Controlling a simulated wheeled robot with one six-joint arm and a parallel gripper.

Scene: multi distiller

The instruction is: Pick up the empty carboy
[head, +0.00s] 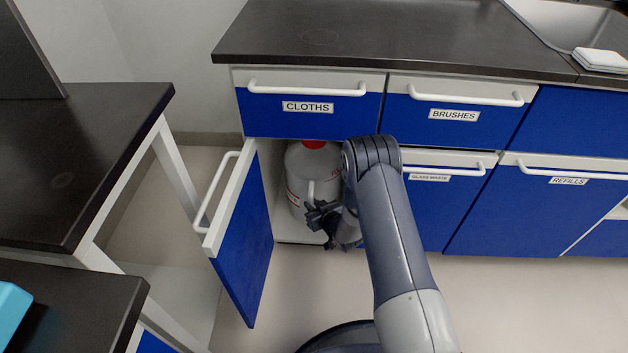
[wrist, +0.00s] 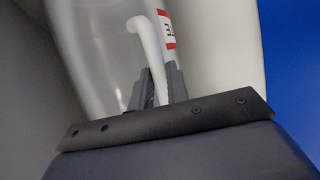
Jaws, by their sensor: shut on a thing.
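The carboy (head: 307,170) is a translucent grey-white jug with a red cap and a red-and-white label. It stands upright inside the open cabinet under the CLOTHS drawer. My gripper (head: 327,217) is at its front, low on its right side, and hides part of it. In the wrist view the carboy (wrist: 90,50) fills the upper middle, and its white handle (wrist: 152,60) runs down between the fingers. My gripper (wrist: 157,88) is shut on that handle. Whether the carboy holds liquid is hard to tell.
The blue cabinet door (head: 243,235) stands open to the left of the carboy. The CLOTHS drawer (head: 310,105) is shut just above it. A dark-topped bench (head: 75,150) is at left. The floor (head: 500,300) at right is clear.

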